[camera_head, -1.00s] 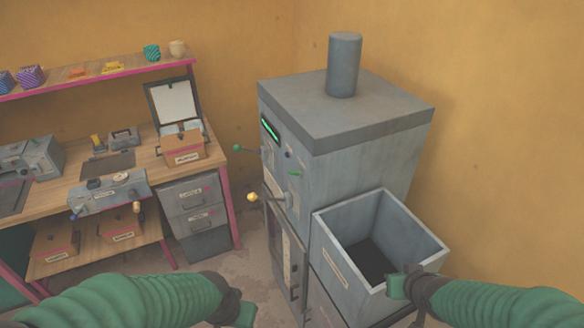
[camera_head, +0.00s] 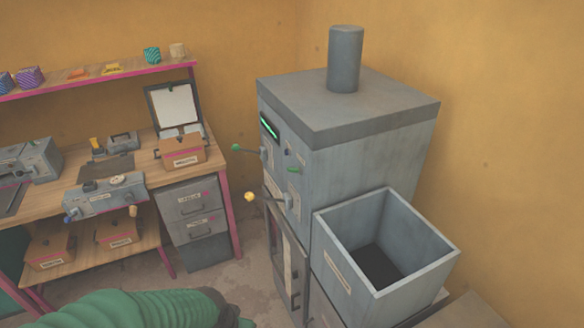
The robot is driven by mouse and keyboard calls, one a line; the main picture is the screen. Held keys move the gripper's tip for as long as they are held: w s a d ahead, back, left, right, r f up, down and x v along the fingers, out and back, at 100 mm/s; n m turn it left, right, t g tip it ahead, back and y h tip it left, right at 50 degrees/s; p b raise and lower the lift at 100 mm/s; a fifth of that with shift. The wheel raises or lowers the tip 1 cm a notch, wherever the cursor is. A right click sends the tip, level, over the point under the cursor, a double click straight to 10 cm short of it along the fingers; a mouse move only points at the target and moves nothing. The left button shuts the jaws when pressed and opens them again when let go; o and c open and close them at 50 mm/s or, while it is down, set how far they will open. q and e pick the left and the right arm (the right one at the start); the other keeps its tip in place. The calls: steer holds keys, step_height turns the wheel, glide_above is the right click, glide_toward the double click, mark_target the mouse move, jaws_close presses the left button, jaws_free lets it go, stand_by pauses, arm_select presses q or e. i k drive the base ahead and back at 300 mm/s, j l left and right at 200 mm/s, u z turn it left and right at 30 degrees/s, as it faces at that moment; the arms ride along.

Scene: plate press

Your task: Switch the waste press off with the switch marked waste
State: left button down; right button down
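The waste press appears to be the tall grey machine (camera_head: 365,160) with a pipe on top, in the middle of the head view. Its front, seen at a steep angle, carries a green-lit display (camera_head: 269,127), a green-knobbed lever (camera_head: 236,148), a yellow-knobbed lever (camera_head: 250,197) and a small green handle (camera_head: 294,170). The labels on it are too small to read, so I cannot tell which control is marked waste. My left gripper (camera_head: 238,318) is at the bottom edge, below and apart from the press; its fingers are mostly hidden. My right gripper is out of view.
An open grey bin (camera_head: 336,262) stands against the press's right side. A wooden workbench (camera_head: 140,165) with devices and boxes is at the left, grey drawers (camera_head: 193,222) at its end. A shelf (camera_head: 100,84) hangs above. Bare floor (camera_head: 240,275) lies before the press.

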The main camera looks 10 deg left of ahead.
mark_target(298, 170)
steer(key=i+j+z, duration=0.2)
steer(key=z, duration=0.15)
steer(key=i+j+z, duration=0.15)
steer(key=j+z, duration=0.2)
steer(key=i+j+z, duration=0.1)
steer(key=j+z, duration=0.2)
